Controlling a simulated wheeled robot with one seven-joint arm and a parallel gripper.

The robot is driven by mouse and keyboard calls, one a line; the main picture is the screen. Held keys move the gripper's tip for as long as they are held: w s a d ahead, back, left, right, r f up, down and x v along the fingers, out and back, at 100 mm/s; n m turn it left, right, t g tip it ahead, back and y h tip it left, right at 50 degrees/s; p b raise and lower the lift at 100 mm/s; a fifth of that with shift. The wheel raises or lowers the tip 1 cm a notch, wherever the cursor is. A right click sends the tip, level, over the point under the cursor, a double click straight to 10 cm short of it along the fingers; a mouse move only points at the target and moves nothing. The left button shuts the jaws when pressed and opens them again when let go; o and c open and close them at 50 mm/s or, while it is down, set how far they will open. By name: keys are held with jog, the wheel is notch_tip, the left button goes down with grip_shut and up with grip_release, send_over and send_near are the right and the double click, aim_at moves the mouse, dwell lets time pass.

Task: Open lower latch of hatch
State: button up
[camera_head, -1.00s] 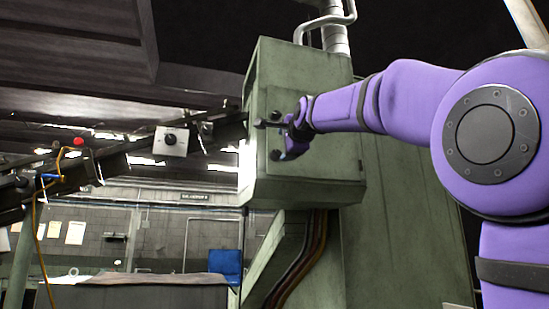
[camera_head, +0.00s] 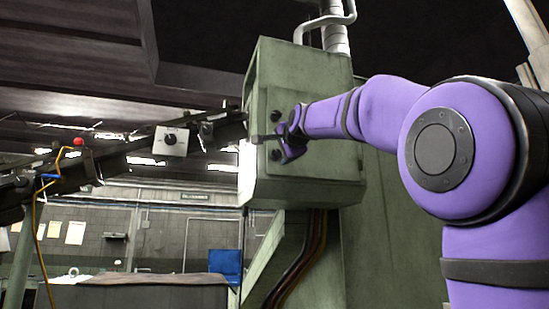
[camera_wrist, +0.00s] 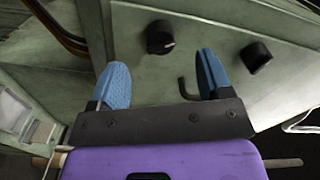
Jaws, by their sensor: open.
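The hatch (camera_head: 320,150) is the shut front of a green box at upper centre in the head view. It carries two dark round latch knobs. The lower latch (camera_head: 275,154) is just left of my gripper (camera_head: 288,145); the upper latch (camera_head: 275,116) is above it. In the wrist view, my gripper (camera_wrist: 164,82) is open and empty, with its blue fingers spread. The lower latch (camera_wrist: 160,37) lies ahead, in line with the gap and apart from the fingertips. The upper latch (camera_wrist: 257,55) is right of the right finger.
A dark hooked piece (camera_wrist: 186,88) shows between the fingers. Brown hoses (camera_head: 300,262) run down below the box. A dark rail with a small white switch box (camera_head: 171,141) reaches the box from the left. A grey pipe (camera_head: 334,37) rises from its top.

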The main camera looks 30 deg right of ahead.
aim_at(278, 153)
jog(key=x, duration=0.4)
jog(key=shift+w, duration=0.15)
jog(key=shift+w+d, duration=0.1)
jog(key=shift+w, duration=0.1)
jog(key=shift+s+r+n, duration=0.1)
jog(key=shift+s+n, duration=0.05)
jog(key=shift+n, duration=0.85)
jog(key=n, duration=0.5)
jog(key=shift+n, duration=0.3)
